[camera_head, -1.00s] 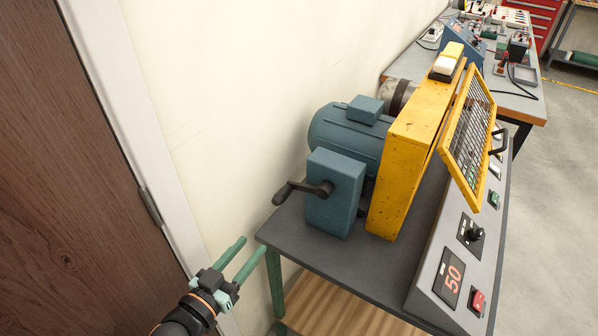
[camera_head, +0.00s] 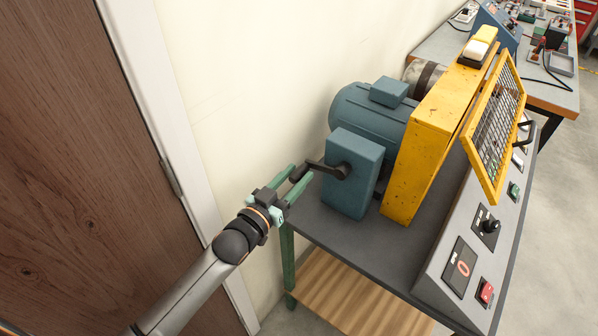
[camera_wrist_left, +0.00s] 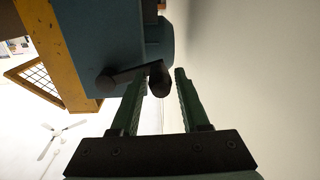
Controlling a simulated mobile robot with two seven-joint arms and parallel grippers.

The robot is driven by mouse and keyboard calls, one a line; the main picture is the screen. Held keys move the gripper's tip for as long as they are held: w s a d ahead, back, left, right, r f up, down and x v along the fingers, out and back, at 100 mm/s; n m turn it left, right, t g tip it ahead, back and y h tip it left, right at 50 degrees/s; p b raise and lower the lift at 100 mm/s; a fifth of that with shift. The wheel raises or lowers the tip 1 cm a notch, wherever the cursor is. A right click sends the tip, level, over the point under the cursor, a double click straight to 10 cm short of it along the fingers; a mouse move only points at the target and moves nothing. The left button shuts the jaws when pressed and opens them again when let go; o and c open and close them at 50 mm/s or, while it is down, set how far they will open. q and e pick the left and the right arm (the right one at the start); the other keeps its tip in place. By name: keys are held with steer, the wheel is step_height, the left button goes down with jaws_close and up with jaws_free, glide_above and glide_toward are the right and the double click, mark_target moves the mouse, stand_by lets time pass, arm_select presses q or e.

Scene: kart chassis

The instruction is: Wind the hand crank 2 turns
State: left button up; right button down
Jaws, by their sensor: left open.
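The hand crank (camera_head: 326,169) is a dark arm on the side of a blue-grey box (camera_head: 349,177), with its dark handle pointing left toward me. My left gripper (camera_head: 297,181) has green fingers, open, one on each side of the handle. In the left wrist view the handle (camera_wrist_left: 160,80) shows between the spread fingertips of my gripper (camera_wrist_left: 162,74), closer to the left finger. Whether a finger touches it I cannot tell. My right gripper is not in view.
A blue motor (camera_head: 366,122) and a yellow housing (camera_head: 433,137) with a raised mesh guard (camera_head: 494,127) stand behind the crank box. A sloped panel shows a red 0 on its display (camera_head: 462,268). The wall (camera_head: 240,80) and wooden door (camera_head: 75,160) are at left.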

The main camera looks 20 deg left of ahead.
arm_select(q)
steer(key=shift+w+d, duration=0.2)
steer(key=shift+w, duration=0.5)
steer(key=shift+c, duration=0.2)
jaws_close()
stand_by(0.9)
